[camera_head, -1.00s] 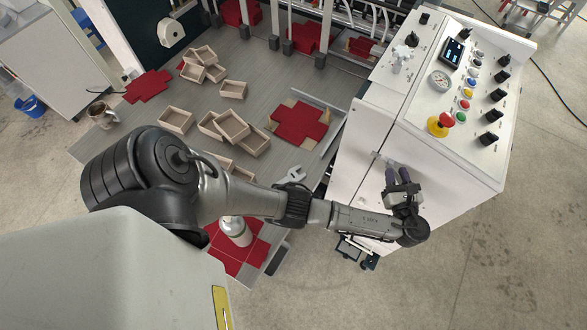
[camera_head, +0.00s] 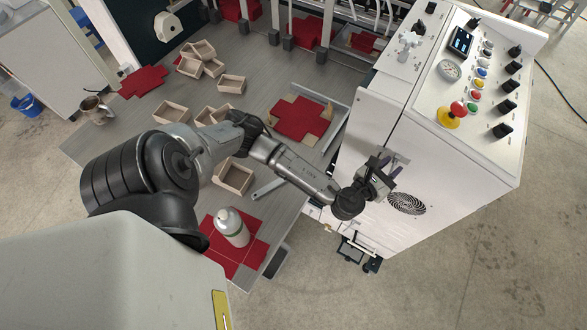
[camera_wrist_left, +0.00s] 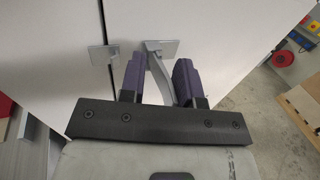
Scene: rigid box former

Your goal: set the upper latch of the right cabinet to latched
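The right cabinet (camera_head: 350,150) is the white box with the control panel on top. In the left wrist view its white doors (camera_wrist_left: 228,28) meet at a seam, with a small metal plate (camera_wrist_left: 103,53) on the left side. A metal latch with a lever (camera_wrist_left: 158,72) sits just right of the seam. My left gripper (camera_head: 389,158) is at the cabinet's side, below the panel. In the left wrist view its two purple fingers (camera_wrist_left: 159,65) are apart, with the lever between them; contact cannot be told. In the head view the latch is not clear. My right gripper is not in view.
A black round vent (camera_head: 406,203) is on the cabinet side.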

